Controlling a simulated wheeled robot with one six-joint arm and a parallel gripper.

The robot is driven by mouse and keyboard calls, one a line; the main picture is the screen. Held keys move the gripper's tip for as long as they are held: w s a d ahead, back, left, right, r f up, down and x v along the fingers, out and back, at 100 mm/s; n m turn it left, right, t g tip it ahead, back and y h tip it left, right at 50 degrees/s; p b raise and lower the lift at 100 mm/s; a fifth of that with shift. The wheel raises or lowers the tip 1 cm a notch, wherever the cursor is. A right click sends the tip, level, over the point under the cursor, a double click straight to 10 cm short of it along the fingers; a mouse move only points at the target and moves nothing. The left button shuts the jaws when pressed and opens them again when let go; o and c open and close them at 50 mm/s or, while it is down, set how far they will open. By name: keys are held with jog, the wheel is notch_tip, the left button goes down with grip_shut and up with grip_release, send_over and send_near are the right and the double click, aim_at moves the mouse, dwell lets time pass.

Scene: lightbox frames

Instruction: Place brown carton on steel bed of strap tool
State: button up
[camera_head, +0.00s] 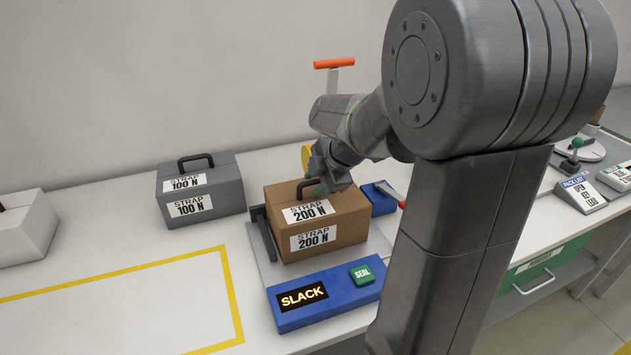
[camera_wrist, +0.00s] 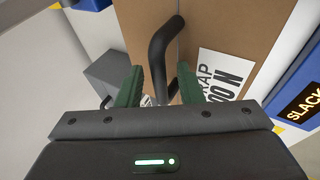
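The brown carton (camera_head: 345,228), labelled STRAP 200 N, sits upright on the steel bed (camera_head: 380,244) of the strap tool, as far as the head view shows. The tool's blue front panel (camera_head: 337,309) reads SLACK and has a green SEAL button (camera_head: 362,274). My gripper (camera_head: 318,186) is low over the carton's top at its dark handle. In the wrist view the green fingers (camera_wrist: 160,88) stand apart, one on each side of the black handle (camera_wrist: 160,50), with gaps showing. The carton's underside is hidden.
A grey 100 N case (camera_head: 215,208) stands left of the tool, and a white-and-grey case (camera_head: 28,235) farther left. A yellow-outlined area (camera_head: 130,305) at front left is empty. A blue block with a red-tipped lever (camera_head: 380,197) is close behind the carton's right side.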

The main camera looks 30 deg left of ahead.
jog(key=v, duration=1.2)
dwell(1.0)
